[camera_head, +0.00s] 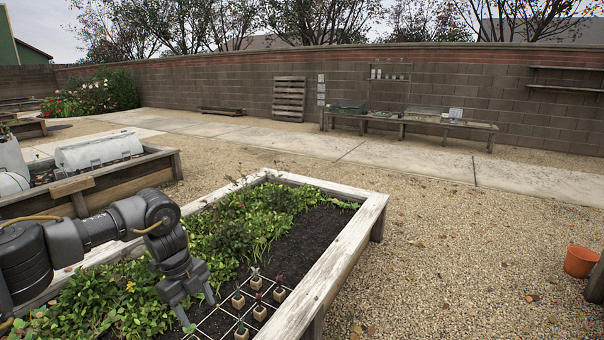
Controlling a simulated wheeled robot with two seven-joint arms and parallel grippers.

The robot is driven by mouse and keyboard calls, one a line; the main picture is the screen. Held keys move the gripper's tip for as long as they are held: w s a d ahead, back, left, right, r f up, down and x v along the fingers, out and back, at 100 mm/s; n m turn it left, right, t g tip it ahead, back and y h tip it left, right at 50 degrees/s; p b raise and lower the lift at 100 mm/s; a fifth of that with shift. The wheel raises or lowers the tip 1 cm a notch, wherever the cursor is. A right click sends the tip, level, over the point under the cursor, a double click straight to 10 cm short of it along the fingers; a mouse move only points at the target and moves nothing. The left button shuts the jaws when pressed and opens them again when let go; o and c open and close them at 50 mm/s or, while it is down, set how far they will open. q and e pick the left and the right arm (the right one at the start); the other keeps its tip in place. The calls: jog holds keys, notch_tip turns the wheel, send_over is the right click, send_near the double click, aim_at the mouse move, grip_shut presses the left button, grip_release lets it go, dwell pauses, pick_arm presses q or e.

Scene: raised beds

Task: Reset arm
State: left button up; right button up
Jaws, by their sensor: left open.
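My left arm comes in from the left over the near raised bed (338,262). My left gripper (197,312) points down above the bed's near part, with its fingers apart. I see nothing between the fingers. Several small seedlings in tan pots or plugs (279,294) stand just right of it, in a white string grid (222,306) on dark soil. Whether the fingertips touch the leaves below is not clear. My right gripper is not in view.
Leafy green plants (235,228) fill the bed's left side. Another raised bed (120,187) with a white cover (100,151) stands at left. An orange pot (580,261) sits on gravel at right. A bench (415,121) lines the back wall. The middle gravel is clear.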

pick_arm(q)
jog(key=d+f+n+t+h+p, duration=0.2)
jog(key=d+f+n+h+p, duration=0.3)
jog(key=d+f, duration=1.1)
jog(key=s+d+f+n+t+h, duration=0.1)
jog(key=s+f+n+t+h, duration=0.2)
jog(key=f, duration=0.5)
jog(key=s+a+f+n+y+p, duration=0.1)
jog(key=s+a+f+n+y, duration=0.3)
jog(key=s+f, duration=0.55)
jog(key=s+a+f+n+y+p, duration=0.2)
jog(key=s+a+f+n, duration=0.35)
jog(key=s+f, duration=0.45)
jog(key=s+a+f+n+g+y, duration=0.1)
jog(key=s+a+f, duration=0.1)
jog(key=s, duration=0.8)
jog(key=s+a+f+n+g+y+p, duration=0.1)
jog(key=s+a, duration=0.4)
jog(key=s, duration=0.6)
jog(key=s+a+f+n+g+y, duration=0.1)
jog(key=s+a+f+n+y, duration=0.1)
jog(key=s, duration=0.9)
jog(key=shift+a+f+y, duration=0.4)
jog(key=shift+a, duration=0.45)
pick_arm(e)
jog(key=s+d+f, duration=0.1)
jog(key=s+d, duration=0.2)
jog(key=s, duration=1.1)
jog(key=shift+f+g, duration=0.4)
